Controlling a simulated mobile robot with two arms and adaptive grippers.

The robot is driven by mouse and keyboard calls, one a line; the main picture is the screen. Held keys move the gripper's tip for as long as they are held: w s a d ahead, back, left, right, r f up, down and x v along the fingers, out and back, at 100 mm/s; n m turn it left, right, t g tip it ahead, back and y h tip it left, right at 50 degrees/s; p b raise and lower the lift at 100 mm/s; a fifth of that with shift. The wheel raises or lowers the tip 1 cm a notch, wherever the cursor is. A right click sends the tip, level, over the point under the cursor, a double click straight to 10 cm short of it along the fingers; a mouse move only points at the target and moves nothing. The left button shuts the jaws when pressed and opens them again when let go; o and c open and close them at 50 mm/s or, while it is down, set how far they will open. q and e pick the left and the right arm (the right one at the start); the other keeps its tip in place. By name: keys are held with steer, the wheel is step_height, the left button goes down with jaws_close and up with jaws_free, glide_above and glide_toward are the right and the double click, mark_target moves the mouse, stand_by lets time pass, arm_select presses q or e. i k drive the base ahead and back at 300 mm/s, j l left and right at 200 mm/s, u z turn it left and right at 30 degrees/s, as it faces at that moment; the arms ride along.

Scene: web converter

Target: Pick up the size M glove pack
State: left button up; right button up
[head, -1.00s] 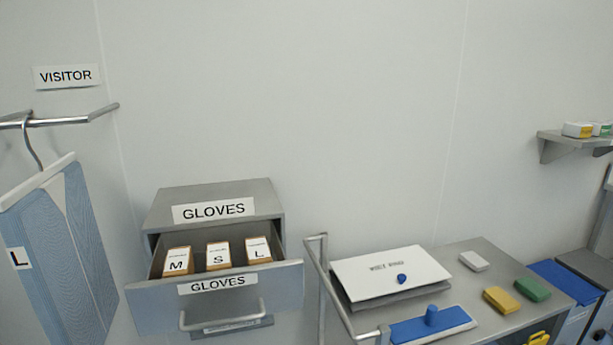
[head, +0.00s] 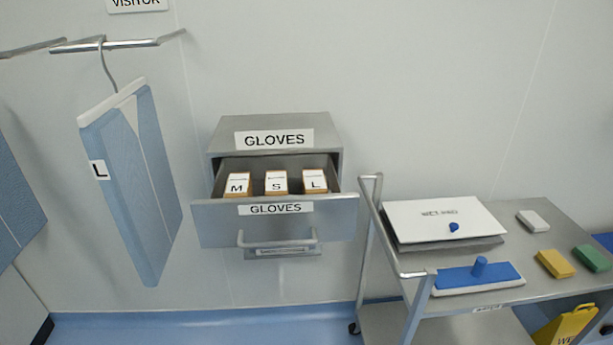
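The size M glove pack (head: 238,184) stands in the open top drawer (head: 340,208) of the metal gloves cabinet (head: 325,133). It is a tan pack with a white label, leftmost of three. The size S pack (head: 276,182) is in the middle and the size L pack (head: 314,181) on the right. The drawer front hides the packs' lower parts. Neither of my grippers is in the head view.
A blue garment (head: 135,190) marked L hangs from a wall rail (head: 120,43) left of the cabinet. Blue floor shows below the cabinet.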

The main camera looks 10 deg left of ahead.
mark_target(239, 185)
steer(key=i+j, duration=0.65)
steer(key=j, duration=0.25)
